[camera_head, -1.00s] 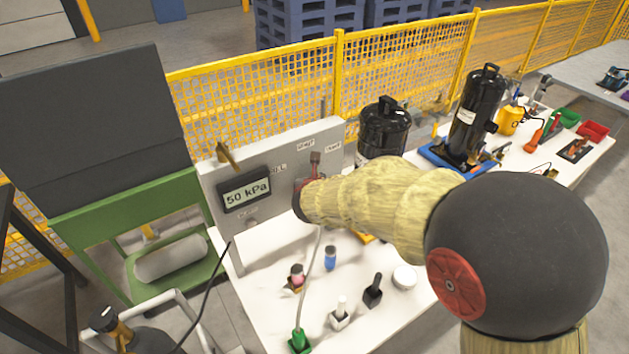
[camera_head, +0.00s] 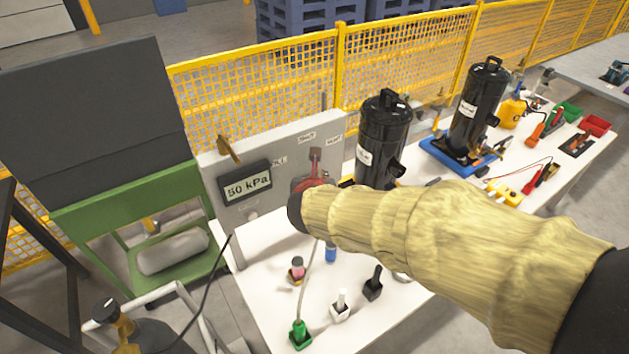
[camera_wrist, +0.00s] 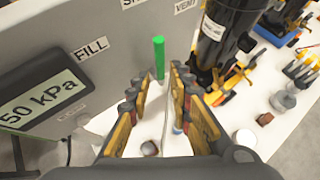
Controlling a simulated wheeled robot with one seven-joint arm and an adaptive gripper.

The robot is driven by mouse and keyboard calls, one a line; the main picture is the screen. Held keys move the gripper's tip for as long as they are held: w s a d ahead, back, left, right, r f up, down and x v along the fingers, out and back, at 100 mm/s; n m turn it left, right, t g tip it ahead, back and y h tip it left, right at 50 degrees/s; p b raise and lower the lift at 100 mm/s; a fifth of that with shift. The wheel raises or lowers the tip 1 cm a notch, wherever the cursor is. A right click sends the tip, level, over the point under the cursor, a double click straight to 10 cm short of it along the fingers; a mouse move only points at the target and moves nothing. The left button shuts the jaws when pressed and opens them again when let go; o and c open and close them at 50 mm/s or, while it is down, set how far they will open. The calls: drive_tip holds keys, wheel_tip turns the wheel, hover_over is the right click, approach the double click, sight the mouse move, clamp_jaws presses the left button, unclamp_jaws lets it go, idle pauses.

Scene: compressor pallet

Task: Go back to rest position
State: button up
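My gripper (camera_wrist: 161,88) is open, with its two yellow-and-black fingers apart and nothing clearly held between them. In the head view it is mostly hidden behind my wrist, in front of the grey panel (camera_head: 275,210). The panel carries a display (camera_head: 246,186) reading 50 kPa, and it fills the left of the wrist view (camera_wrist: 100,25). My arm reaches in from the lower right of the head view.
Two black compressors stand right of the panel, one near (camera_head: 382,140) and one farther (camera_head: 478,105) on a blue pallet. A green holder (camera_head: 299,335) with a hose and several small bottles stand on the white table (camera_head: 265,270). A yellow mesh fence (camera_head: 265,100) runs behind.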

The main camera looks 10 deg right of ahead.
drive_tip(key=shift+v, duration=1)
drive_tip(key=s+d+f+m+g+h, duration=0.1)
drive_tip(key=s+d+f+m+g, duration=0.2)
drive_tip(key=s+m, duration=0.55)
drive_tip(key=s+d+m+g+h, duration=0.15)
drive_tip(key=s+d+m, duration=0.35)
drive_tip(key=m, duration=0.7)
drive_tip(key=s+r+m+y, duration=0.4)
drive_tip(key=s+r+m, duration=0.2)
drive_tip(key=s+m, duration=0.7)
drive_tip(key=shift+d+r+g+y, duration=0.2)
drive_tip(key=shift+d+g+y, duration=0.15)
drive_tip(key=shift+d+g, duration=0.1)
